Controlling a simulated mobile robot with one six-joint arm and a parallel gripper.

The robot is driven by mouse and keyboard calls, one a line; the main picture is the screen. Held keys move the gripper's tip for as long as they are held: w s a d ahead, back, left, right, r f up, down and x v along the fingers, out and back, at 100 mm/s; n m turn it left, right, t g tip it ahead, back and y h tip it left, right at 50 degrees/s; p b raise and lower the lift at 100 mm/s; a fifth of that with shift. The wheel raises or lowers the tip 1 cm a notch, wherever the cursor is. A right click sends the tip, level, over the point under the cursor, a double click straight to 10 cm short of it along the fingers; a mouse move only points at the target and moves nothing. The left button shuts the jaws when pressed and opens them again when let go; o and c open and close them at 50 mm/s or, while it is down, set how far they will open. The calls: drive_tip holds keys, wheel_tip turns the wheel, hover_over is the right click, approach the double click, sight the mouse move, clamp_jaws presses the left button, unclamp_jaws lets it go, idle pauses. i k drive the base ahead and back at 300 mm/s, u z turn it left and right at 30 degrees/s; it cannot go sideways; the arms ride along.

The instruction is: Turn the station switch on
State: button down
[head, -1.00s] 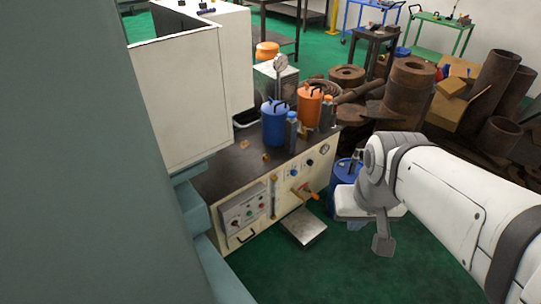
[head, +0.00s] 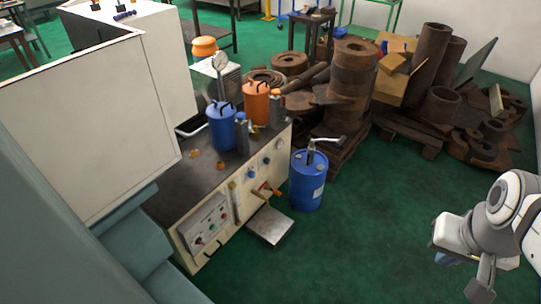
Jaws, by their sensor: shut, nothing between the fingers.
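The station is a bench (head: 180,195) with a dark top and a cream front, left of centre. A grey control panel (head: 208,220) with small red and green buttons sits on the left of its front. Blue and dark round knobs (head: 250,173) and a gauge (head: 279,144) are further right on the front. An orange-brown handle (head: 265,191) sticks out below them. I cannot tell which control is the station switch, or its setting. My gripper (head: 446,258) is at the lower right, shut and empty, well apart from the bench; its fingers are small and partly hidden.
A blue drum (head: 308,182) stands right of the bench, and a metal plate (head: 270,226) lies low in front of it. Blue (head: 222,128) and orange (head: 256,104) canisters stand on top. Rusty metal parts (head: 352,85) fill the back. Green floor (head: 350,250) is clear between bench and arm.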

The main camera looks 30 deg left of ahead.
sight(198, 241)
drive_tip(key=u, duration=0.1)
drive_tip(key=i, duration=0.8)
drive_tip(key=u, duration=2)
